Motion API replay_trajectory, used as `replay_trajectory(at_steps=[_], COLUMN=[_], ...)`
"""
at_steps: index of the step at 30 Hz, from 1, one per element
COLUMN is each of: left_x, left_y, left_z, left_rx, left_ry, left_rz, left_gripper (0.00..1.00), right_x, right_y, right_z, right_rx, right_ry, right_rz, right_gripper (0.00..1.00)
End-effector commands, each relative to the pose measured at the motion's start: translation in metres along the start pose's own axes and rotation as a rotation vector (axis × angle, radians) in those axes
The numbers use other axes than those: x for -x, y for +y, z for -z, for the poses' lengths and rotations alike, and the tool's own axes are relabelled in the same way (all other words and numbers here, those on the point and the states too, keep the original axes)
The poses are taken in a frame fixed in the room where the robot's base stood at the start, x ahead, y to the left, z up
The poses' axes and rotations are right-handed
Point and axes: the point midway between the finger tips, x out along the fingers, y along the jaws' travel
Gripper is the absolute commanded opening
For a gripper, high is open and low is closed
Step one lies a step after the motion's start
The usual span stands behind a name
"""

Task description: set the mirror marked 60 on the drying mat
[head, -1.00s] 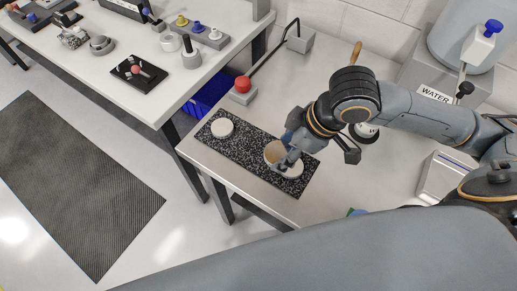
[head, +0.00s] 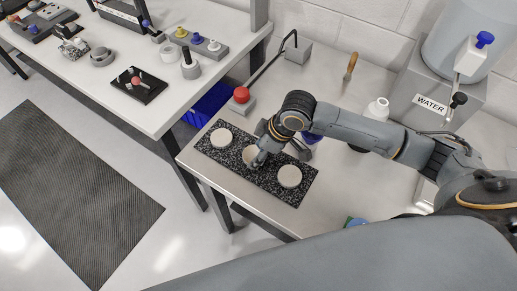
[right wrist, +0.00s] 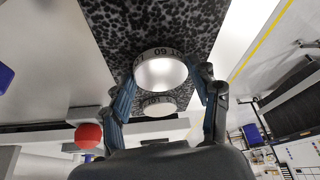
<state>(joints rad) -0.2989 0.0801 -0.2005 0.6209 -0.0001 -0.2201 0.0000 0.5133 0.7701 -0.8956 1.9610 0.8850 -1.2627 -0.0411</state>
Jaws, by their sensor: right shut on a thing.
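The mirror marked 60 (right wrist: 160,70) is a pale round disc with dark lettering on its rim. My right gripper (head: 259,158) is shut on it, a finger at each side in the right wrist view. In the head view this mirror (head: 250,156) is partly hidden by the gripper. It is over the middle of the black speckled drying mat (head: 268,181); I cannot tell whether it touches the mat. Two other pale discs lie on the mat, one to its left (head: 221,137) and one to its right (head: 289,176). My left gripper is not in view.
A red button (head: 241,95) on a grey box stands behind the mat. A white bottle (head: 377,111), a wooden-handled tool (head: 351,66) and a water tank (head: 432,104) are farther back and right. The table edge runs close along the mat's front left.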

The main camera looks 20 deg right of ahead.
Motion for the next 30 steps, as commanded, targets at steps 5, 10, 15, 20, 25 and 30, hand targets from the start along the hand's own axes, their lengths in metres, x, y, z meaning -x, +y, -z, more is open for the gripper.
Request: replay_trajectory(at_steps=[5,10,15,20,25,30], left_x=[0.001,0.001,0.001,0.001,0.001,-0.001], left_y=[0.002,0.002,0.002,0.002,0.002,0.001], left_z=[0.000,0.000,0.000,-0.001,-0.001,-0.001], left_rx=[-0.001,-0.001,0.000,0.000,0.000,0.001], left_ry=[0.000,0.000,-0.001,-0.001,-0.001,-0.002], left_rz=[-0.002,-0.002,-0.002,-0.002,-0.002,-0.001], left_gripper=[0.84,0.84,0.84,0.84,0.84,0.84], right_x=[-0.003,-0.004,-0.005,-0.005,-0.004,0.009], right_y=[0.000,0.000,0.000,0.000,0.000,0.001], right_z=[-0.001,-0.001,-0.002,-0.002,-0.002,-0.001], right_rx=[0.001,0.000,0.000,0.000,0.000,0.000], right_ry=[0.002,0.002,0.001,0.001,0.001,0.002], right_rz=[-0.002,-0.001,-0.001,-0.001,-0.001,-0.003], right_gripper=[0.25,0.25,0.84,0.84,0.84,0.84])
